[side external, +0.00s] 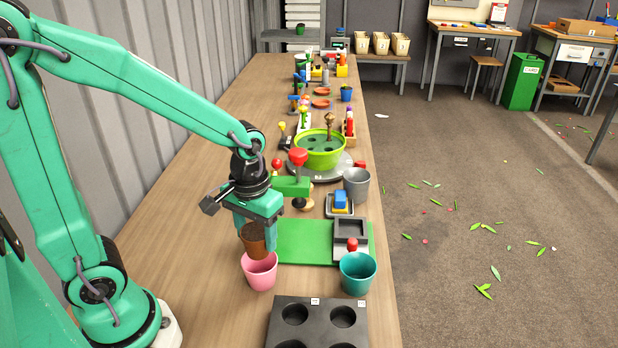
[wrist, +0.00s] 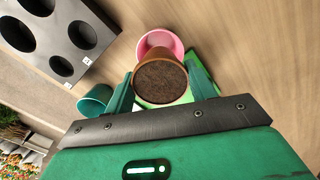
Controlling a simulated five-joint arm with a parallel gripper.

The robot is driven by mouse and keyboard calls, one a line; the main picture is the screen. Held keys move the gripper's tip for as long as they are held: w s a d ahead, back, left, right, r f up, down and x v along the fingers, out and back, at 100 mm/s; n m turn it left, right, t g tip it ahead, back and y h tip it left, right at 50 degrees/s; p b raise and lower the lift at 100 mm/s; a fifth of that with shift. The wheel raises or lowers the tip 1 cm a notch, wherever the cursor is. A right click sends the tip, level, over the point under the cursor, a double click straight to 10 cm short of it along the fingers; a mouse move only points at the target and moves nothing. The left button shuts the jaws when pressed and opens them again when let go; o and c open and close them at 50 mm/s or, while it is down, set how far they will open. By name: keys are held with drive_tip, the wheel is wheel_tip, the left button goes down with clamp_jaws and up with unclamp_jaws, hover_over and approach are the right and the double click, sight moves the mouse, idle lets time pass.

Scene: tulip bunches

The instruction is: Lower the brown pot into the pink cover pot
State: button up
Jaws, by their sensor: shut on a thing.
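The brown pot (side external: 253,238), filled with dark soil, is between the fingers of my gripper (side external: 262,226). In the wrist view the brown pot (wrist: 160,79) sits between the two green fingers, and my gripper (wrist: 160,92) is shut on it. The pink cover pot (side external: 260,272) stands on the table directly below the brown pot in the side view. The brown pot's base overlaps the pink rim there; I cannot tell whether it is inside. In the wrist view the pink cover pot (wrist: 159,40) shows partly behind the brown pot, which hides the rest.
A teal pot (side external: 357,273) stands right of the pink one. A dark tray with round holes (side external: 318,322) lies at the front. A green mat (side external: 303,242) lies behind. A grey pot (side external: 356,184) and a lime bowl (side external: 320,150) stand farther back. Bare table lies left.

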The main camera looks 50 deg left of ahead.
sight(256, 232)
drive_tip(key=shift+f, duration=0.95)
drive_tip(key=shift+f, duration=1.55)
idle(0.6)
drive_tip(key=shift+r, duration=0.2)
idle(0.4)
drive_tip(key=o, duration=1.1)
drive_tip(key=shift+r, duration=0.15)
drive_tip(key=shift+r, duration=3.75)
